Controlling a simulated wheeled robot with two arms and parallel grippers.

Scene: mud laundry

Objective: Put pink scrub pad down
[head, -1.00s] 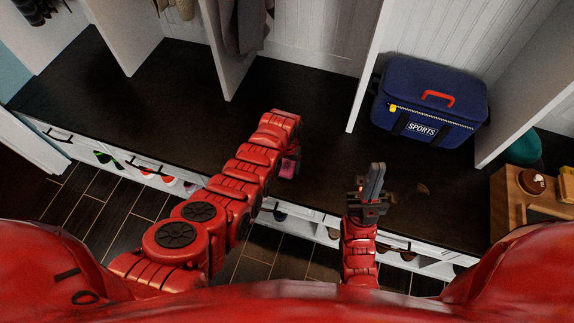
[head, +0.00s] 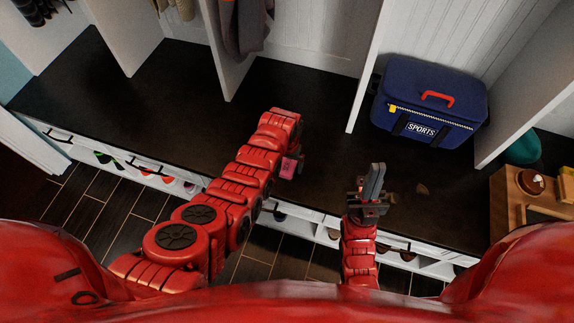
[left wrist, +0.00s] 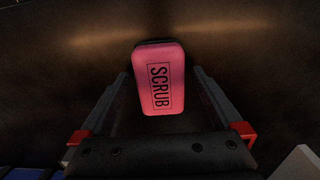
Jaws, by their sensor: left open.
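The pink scrub pad (left wrist: 159,80), lettered SCRUB, lies between the fingers of my left gripper (left wrist: 160,74) in the left wrist view. The fingers are open, with a gap on each side of the pad. The dark bench top (left wrist: 60,60) shows behind it; whether the pad touches it is hard to tell. In the head view the pad (head: 288,168) shows partly beside my left wrist, near the bench's front edge, and the left fingers are mostly hidden. My right gripper (head: 374,172) is over the bench to the right, its fingers close together and empty.
A blue SPORTS cooler bag (head: 428,103) stands at the bench's back right. White dividers (head: 368,65) rise from the bench (head: 140,95). Shoe cubbies (head: 325,234) lie below its front edge. A wooden cabinet (head: 508,205) stands at the right. The bench's middle is clear.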

